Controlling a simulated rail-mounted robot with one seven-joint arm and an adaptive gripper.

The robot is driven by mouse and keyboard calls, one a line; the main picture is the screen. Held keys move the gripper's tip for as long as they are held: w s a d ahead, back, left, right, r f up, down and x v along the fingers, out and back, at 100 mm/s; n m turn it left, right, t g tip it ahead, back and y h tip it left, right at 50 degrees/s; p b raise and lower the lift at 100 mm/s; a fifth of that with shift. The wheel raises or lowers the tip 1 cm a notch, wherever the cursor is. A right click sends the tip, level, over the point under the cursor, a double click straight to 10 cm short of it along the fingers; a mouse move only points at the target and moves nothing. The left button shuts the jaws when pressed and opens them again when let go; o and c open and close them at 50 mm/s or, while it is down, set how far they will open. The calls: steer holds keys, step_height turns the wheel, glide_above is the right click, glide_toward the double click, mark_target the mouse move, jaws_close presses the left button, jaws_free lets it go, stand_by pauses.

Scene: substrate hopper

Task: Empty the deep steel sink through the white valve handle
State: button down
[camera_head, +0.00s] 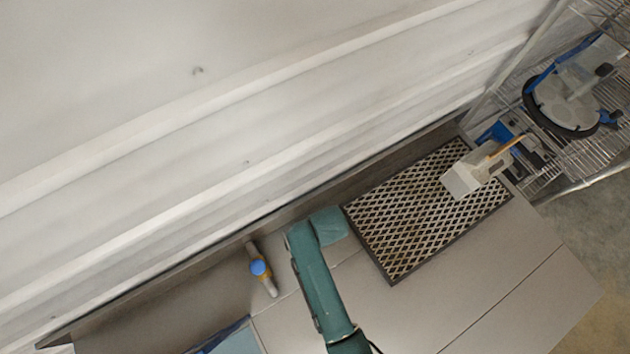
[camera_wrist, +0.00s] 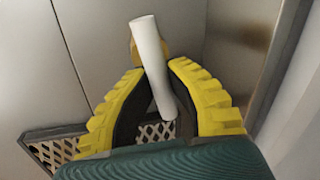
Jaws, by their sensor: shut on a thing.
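The white valve handle (camera_wrist: 152,55) is a plain white bar in the wrist view, leaning slightly, with a yellowish fitting (camera_wrist: 135,48) behind its upper part. My gripper (camera_wrist: 158,76) has its two ridged yellow fingers on either side of the handle and is shut on it. The handle's lower end reaches down between the fingers. I cannot clearly make out the inside of the deep steel sink in either view.
A dark-framed mesh panel (camera_head: 388,272) lies on the steel counter (camera_head: 420,318), with a pale boxy thing (camera_head: 470,178) on it. A blue-capped fitting (camera_head: 260,268) stands left of my arm. A blue-edged thing (camera_head: 230,338) is cut off below. Wire shelving (camera_head: 585,155) stands at the right.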

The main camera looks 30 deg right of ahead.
steer(key=n+p, duration=0.2)
steer(key=n, duration=0.1)
steer(key=shift+w+r+n+y, duration=0.15)
steer(key=shift+n+y, duration=0.15)
steer(key=n+p, duration=0.1)
steer(key=n, duration=0.2)
steer(key=shift+w+a+n+g+y, duration=0.1)
steer(key=shift+n+g+y, duration=0.2)
steer(key=n, duration=0.3)
steer(key=shift+w+a+n+g, duration=0.1)
steer(key=shift+a+n+g, duration=0.05)
steer(key=shift+n+g, duration=0.2)
steer(key=shift+a+f+n+g+y+p, duration=0.1)
steer(key=shift+n+g+y+p, duration=0.05)
steer(key=shift+n, duration=0.8)
steer(key=shift+a+f+n+g+y+p, duration=0.1)
steer(key=shift+n+y+p, duration=0.05)
steer(key=shift+n, duration=0.75)
steer(key=c, duration=1)
jaws_free()
steer(key=shift+r, duration=0.1)
